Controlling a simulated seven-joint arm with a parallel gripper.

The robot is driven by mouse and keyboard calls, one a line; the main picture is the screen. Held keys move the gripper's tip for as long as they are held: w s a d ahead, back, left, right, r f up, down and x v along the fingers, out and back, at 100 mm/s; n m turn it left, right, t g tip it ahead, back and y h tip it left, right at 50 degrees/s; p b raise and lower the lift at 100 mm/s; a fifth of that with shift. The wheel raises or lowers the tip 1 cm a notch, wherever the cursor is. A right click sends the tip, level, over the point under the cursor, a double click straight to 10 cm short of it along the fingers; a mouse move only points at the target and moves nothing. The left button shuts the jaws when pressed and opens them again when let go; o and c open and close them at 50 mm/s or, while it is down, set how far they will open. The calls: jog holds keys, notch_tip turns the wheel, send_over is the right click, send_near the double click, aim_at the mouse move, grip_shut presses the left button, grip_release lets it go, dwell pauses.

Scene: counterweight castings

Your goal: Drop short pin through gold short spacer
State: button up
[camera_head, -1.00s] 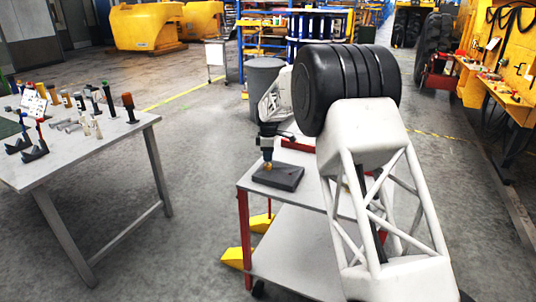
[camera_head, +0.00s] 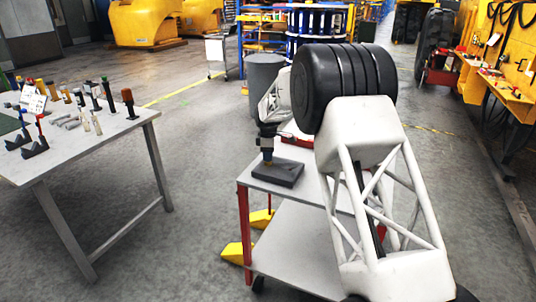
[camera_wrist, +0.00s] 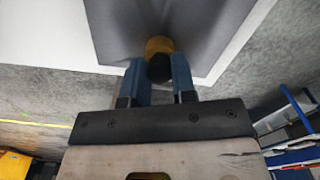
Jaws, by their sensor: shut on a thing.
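My gripper (camera_head: 267,157) points down over a dark grey block (camera_head: 287,177) on the white cart top. In the wrist view my gripper (camera_wrist: 159,64) has its two blue fingers shut on a short pin (camera_wrist: 160,69), of which a black round end shows. The gold short spacer (camera_wrist: 158,44) shows just beyond the black end, against the grey block (camera_wrist: 120,25). Whether the pin is inside the spacer's hole or only above it, I cannot tell; the hole is hidden. In the head view the fingers mostly cover the pin and spacer.
The cart (camera_head: 262,187) has a red frame and a lower shelf. A table (camera_head: 70,158) at the left holds several pins, spacers and dark stands. A grey bin (camera_head: 265,85) stands behind the cart. Clear floor lies between table and cart.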

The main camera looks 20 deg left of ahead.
jog(key=shift+f, duration=0.1)
jog(key=o, duration=1)
jog(key=shift+r, duration=3.9)
